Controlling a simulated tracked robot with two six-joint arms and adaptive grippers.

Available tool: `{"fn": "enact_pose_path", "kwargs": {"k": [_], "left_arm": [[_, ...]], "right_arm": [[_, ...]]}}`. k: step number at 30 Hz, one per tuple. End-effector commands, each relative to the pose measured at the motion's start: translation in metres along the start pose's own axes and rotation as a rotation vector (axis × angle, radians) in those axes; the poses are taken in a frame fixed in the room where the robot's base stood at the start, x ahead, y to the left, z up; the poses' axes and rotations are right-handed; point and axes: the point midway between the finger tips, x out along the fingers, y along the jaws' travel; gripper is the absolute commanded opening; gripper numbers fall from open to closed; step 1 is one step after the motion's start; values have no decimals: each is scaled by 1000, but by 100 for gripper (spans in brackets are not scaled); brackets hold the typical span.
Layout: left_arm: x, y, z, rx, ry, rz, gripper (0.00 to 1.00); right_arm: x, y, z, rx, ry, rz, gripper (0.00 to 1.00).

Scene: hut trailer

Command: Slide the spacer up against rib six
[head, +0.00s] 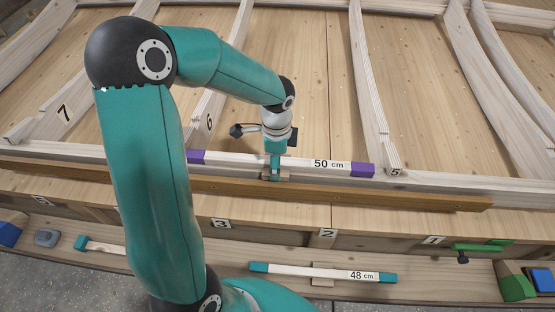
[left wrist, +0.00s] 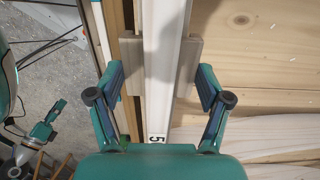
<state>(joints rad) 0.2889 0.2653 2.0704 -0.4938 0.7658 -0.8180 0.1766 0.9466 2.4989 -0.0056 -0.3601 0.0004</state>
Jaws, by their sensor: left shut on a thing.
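The 50 cm spacer (head: 312,163), a pale bar with purple ends, lies along the rail between rib six (head: 209,122) and rib five (head: 378,130). Its left purple end is by the foot of rib six, beside my arm; I cannot tell whether they touch. A small gap shows between its right end and rib five. My left gripper (head: 275,174) is shut on the spacer near its middle. In the left wrist view its fingers (left wrist: 161,80) flank the spacer (left wrist: 164,40) and its grip blocks. What seems to be my right gripper (left wrist: 45,128) shows small at the left.
A 48 cm spacer (head: 325,272) with teal ends lies on the lower shelf, with another teal-ended piece (head: 100,245) further left. A green clamp (head: 482,248) and coloured blocks are at the lower right. A brown ledge (head: 400,196) runs in front of the rail.

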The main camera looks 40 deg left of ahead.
Motion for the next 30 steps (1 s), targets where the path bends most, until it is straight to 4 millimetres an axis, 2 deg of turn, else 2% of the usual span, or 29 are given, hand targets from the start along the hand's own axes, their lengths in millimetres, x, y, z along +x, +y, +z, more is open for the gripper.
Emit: {"fn": "enact_pose_path", "kwargs": {"k": [1,5,18,23,30], "left_arm": [[0,0,0,-1,0,-1,79],[0,0,0,-1,0,0,100],[-5,-1,-1,0,1,-2,100],[-24,-1,-1,-1,1,-6,100],[-72,-1,-2,-1,3,-6,100]], "right_arm": [[0,0,0,0,0,0,56],[0,0,0,0,0,0,56],[-1,0,0,0,0,0,56],[-1,0,0,0,0,0,56],[0,0,0,0,0,0,56]]}}
